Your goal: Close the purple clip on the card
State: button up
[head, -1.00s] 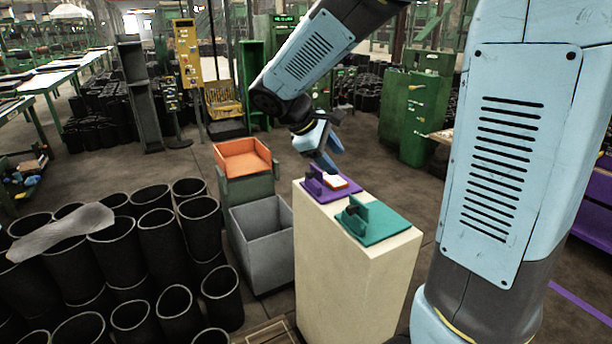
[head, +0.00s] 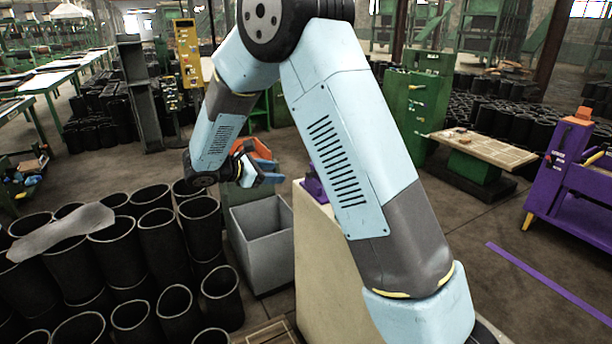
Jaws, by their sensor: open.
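The purple clip (head: 313,188) stands on top of the cream pedestal (head: 318,250). Only its left part shows, because my arm covers the rest. The card is hidden behind my arm in this view. My gripper (head: 273,171) is open, its blue fingers pointing right, to the left of the purple clip and apart from it. It appears in front of the orange tray. I cannot see anything between the fingers. The teal clip is hidden behind my arm.
The orange tray (head: 262,149) stands behind my gripper, with an open grey bin (head: 265,239) below. Several black rubber sleeves (head: 158,233) stand at the left. A green cabinet (head: 408,113) stands behind, and a purple machine (head: 562,165) is at the right.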

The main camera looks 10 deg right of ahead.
aim_at(307, 174)
jog(key=x, duration=1.3)
jog(key=shift+d, duration=0.3)
jog(key=shift+c, duration=0.2)
grip_shut()
